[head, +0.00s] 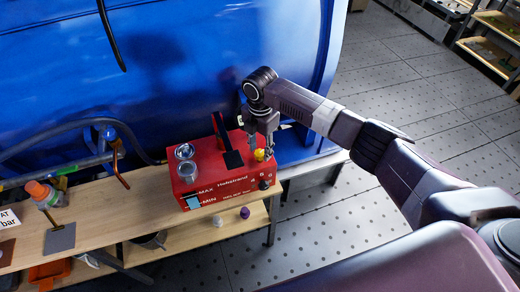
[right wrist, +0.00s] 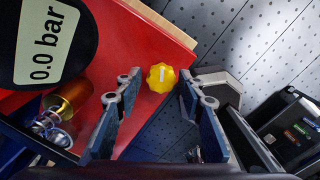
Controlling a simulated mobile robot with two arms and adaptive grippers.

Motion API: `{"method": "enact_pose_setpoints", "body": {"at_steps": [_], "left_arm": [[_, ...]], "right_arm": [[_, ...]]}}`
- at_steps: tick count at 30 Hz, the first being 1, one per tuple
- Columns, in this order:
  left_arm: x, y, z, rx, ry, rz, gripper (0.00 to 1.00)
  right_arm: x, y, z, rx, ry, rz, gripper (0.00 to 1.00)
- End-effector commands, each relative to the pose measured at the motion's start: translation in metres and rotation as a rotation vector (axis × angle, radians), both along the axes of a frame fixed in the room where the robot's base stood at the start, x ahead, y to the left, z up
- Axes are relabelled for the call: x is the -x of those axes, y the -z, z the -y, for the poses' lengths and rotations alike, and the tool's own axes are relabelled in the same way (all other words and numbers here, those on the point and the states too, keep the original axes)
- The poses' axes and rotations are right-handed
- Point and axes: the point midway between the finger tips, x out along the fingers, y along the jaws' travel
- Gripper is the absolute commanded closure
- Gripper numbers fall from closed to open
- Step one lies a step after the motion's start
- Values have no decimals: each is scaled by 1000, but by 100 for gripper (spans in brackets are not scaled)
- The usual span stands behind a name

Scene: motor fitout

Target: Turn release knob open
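The release knob is most likely the yellow lobed knob (head: 259,155) on top of the red box (head: 228,194) at its right side. In the right wrist view the yellow knob (right wrist: 161,77) has a white line on it. My right gripper (head: 262,147) points down over the knob. In the right wrist view its two fingers (right wrist: 159,86) are apart, with the knob showing between their tips. A gap seems to show on both sides, and contact cannot be made out. My left gripper is not in view.
A black "0.0 bar" display (right wrist: 42,40) is close to the left finger. A clear cylinder (head: 187,170) stands on the box's left side. The box rests on a wooden bench (head: 120,204) against a large blue body (head: 170,70). Perforated floor lies right of the bench.

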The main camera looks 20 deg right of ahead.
Motion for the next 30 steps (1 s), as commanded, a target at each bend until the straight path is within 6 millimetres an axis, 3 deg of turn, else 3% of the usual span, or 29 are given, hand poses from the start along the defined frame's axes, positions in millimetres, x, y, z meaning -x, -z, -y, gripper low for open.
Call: {"method": "enact_pose_setpoints", "body": {"at_steps": [9,13,24,30], "left_arm": [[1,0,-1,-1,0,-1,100],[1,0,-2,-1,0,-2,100],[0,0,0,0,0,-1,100],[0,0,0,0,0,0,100]], "right_arm": [[2,2,-1,0,-1,-4,56],[2,-7,0,0,-1,-4,56],[1,-81,0,1,-1,-1,56],[1,-110,0,0,0,-4,56]]}}
